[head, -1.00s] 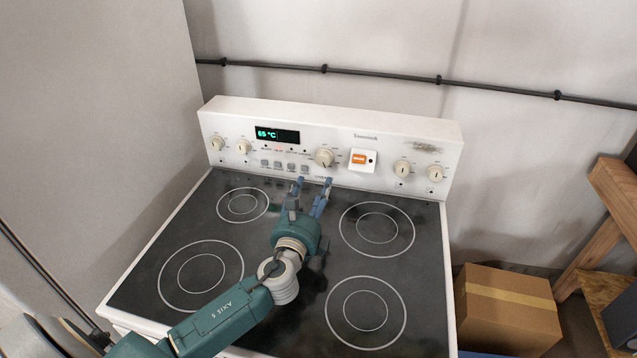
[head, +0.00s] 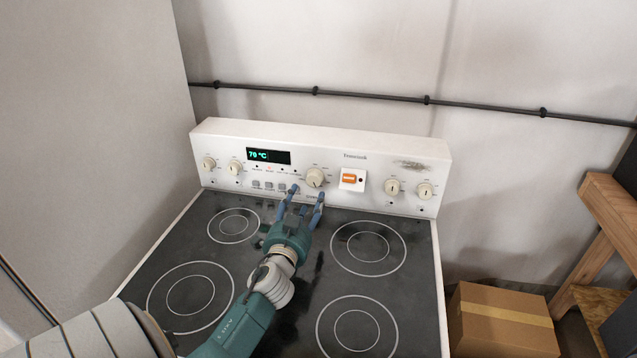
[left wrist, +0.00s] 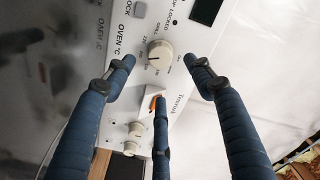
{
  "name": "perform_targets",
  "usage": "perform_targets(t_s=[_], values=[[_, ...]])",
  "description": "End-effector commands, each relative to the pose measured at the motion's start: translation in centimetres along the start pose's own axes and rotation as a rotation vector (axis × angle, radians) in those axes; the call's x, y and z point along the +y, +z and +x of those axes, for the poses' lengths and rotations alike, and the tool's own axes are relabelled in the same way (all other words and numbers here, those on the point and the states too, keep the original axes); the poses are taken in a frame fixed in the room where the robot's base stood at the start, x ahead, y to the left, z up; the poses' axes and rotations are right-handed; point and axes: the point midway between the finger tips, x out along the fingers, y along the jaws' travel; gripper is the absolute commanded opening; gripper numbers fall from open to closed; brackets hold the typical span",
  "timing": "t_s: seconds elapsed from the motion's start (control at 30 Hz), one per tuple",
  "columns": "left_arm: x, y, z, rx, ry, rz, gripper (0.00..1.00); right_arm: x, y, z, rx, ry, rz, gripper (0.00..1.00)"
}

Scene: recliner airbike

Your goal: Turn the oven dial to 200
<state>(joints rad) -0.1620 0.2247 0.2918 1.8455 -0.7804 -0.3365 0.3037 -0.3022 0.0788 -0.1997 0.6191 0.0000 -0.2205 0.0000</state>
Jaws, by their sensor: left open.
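The oven dial (head: 315,177) is the large cream knob in the middle of the stove's white back panel. It also shows in the left wrist view (left wrist: 160,53), beside the "OVEN °C" print. The green display (head: 268,156) reads about 70 °C. My left gripper (head: 306,196) is open and empty, its blue fingers pointing at the panel just below the dial. In the left wrist view the dial appears between the two upper fingers (left wrist: 158,70), and I see no contact. My right gripper is out of view.
An orange switch (head: 349,179) sits right of the dial, with smaller knobs (head: 392,187) beyond it. Small buttons (head: 269,186) lie left of it. The black cooktop (head: 300,330) below is clear of objects. A cardboard box (head: 503,320) stands at right.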

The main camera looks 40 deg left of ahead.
Motion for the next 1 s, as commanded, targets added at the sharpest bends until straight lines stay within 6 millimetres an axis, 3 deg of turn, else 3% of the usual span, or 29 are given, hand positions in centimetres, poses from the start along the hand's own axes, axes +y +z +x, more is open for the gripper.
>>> perform_targets(t_s=[0.2,0.4,0.6,0.87,1.0], values=[[-0.2,-0.2,4.5,0.0,-0.002,0.002,0.54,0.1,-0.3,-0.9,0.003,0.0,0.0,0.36],[-0.1,-0.2,7.5,0.001,-0.001,0.002,0.54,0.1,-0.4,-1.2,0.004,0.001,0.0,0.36],[0.0,-0.1,8.8,-0.001,0.0,0.004,0.54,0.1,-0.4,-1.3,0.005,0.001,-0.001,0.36],[0.0,-0.1,8.9,0.0,0.0,0.004,0.54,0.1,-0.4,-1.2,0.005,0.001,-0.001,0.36],[0.0,-0.1,8.9,0.0,0.0,0.004,0.3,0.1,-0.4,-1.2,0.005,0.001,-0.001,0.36]])
